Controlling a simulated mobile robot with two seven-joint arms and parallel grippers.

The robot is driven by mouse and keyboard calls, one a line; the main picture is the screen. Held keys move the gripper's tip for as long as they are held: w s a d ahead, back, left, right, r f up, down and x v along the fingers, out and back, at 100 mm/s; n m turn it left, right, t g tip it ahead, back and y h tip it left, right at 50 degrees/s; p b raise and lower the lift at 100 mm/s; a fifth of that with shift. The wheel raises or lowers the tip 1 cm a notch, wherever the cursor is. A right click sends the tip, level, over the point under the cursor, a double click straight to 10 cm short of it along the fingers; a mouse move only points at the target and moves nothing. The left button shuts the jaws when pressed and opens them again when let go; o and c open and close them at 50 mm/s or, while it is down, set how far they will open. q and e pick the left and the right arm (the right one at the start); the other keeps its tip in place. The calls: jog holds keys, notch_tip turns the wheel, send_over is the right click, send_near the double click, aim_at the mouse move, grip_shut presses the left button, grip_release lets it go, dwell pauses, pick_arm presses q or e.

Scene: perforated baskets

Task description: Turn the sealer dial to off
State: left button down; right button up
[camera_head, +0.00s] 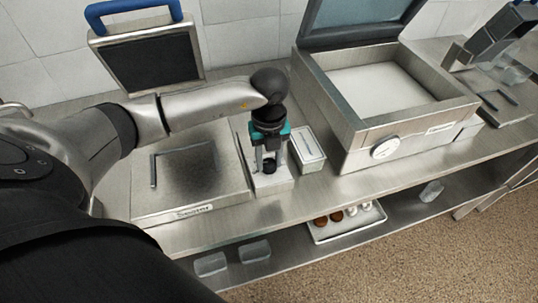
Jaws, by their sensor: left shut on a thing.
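A steel box machine with a raised lid (370,95) stands on the counter at the right; it looks like the sealer. A round white dial (385,147) is on its front face, and its marking is too small to read. My left gripper (269,167) points down, left of the machine and apart from this dial. Its fingers are shut on a small black knob-like thing (269,168) above a small pale box (272,184). The fingers partly hide the black thing. My right gripper is not in view.
A flat steel appliance with its lid up (190,180) stands at the left, under my arm. A narrow light container (307,148) sits between the gripper and the machine. A tray of small items (318,238) is on the shelf below. The counter's front strip is clear.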

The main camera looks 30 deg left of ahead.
aim_at(269, 162)
pick_arm(q)
jog(key=shift+n+p, duration=0.5)
jog(key=shift+n, duration=0.9)
jog(key=shift+c, duration=2.2)
grip_release()
jog(key=shift+r, duration=0.1)
notch_tip(269, 162, up, 15)
jog(key=shift+p, duration=0.35)
